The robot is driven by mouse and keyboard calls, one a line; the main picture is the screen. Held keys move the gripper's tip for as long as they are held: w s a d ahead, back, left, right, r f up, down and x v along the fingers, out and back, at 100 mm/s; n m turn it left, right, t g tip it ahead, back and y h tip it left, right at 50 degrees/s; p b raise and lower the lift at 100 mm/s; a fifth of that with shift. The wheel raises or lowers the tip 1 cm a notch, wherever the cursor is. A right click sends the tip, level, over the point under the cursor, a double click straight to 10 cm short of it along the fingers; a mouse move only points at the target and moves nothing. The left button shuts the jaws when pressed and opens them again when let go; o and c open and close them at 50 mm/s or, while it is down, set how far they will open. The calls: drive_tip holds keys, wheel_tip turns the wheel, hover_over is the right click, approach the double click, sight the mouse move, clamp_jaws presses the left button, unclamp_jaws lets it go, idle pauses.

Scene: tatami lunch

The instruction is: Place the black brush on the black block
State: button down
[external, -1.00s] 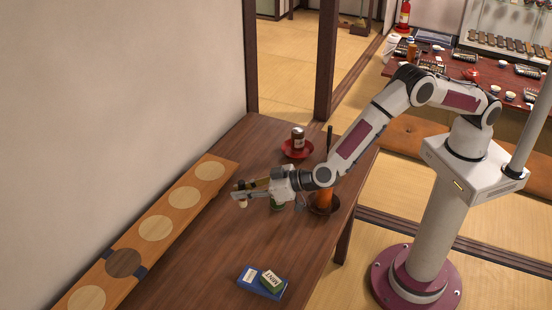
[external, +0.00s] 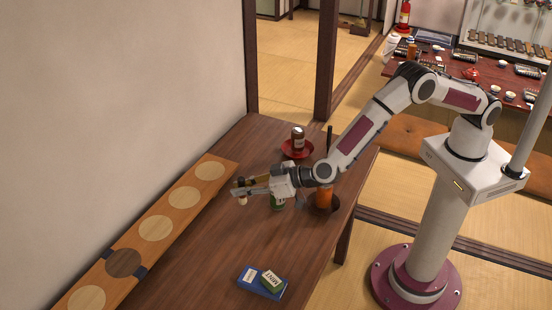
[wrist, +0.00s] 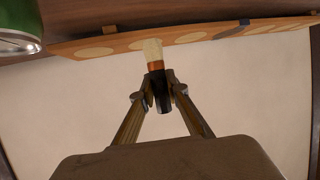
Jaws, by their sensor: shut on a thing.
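My gripper (external: 239,191) is shut on the brush (wrist: 154,65), held above the table near the wooden board. In the wrist view the brush has a black handle between the fingertips, a copper band and cream bristles. In the external view its pale bristles (external: 243,201) hang below the fingers, clear of the table. I cannot make out a black block for certain. The long board (external: 190,195) along the wall has several pale round inlays, one dark brown disc (external: 124,263) and dark strips beside that disc.
A green can (external: 278,203) stands just below my wrist. An orange container (external: 323,197) on a dark saucer is to its right. A jar (external: 298,139) stands on a red saucer behind. A green mint box (external: 271,281) lies on a blue box (external: 253,281) in front. The table between is clear.

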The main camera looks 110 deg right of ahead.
drive_tip(key=shift+d+r, duration=0.3)
drive_tip(key=shift+d, duration=0.05)
drive_tip(key=s+d+r+m+g+h, duration=0.2)
drive_tip(key=s+d+m+g+h, duration=0.1)
drive_tip(key=s+d, duration=0.5)
drive_tip(key=s+d+r+m+g+h, duration=0.2)
drive_tip(key=s+d+r+m, duration=0.1)
drive_tip(key=s+d, duration=0.45)
drive_tip(key=s+d+m+g, duration=0.1)
drive_tip(key=s+m+g, duration=0.2)
drive_tip(key=s, duration=0.6)
drive_tip(key=s+d+m+g+h, duration=0.1)
drive_tip(key=s+d+m+g, duration=0.1)
drive_tip(key=s, duration=0.8)
drive_tip(key=s+d+m+g, duration=0.2)
drive_tip(key=s+m+g, duration=0.2)
drive_tip(key=s, duration=0.5)
drive_tip(key=shift+s+r+m+g, duration=0.15)
drive_tip(key=shift+s+m+g, duration=0.2)
drive_tip(key=shift+g, duration=0.65)
drive_tip(key=shift+w, duration=0.15)
wheel_tip(320, 180, down, 6)
drive_tip(key=shift+f, duration=0.2)
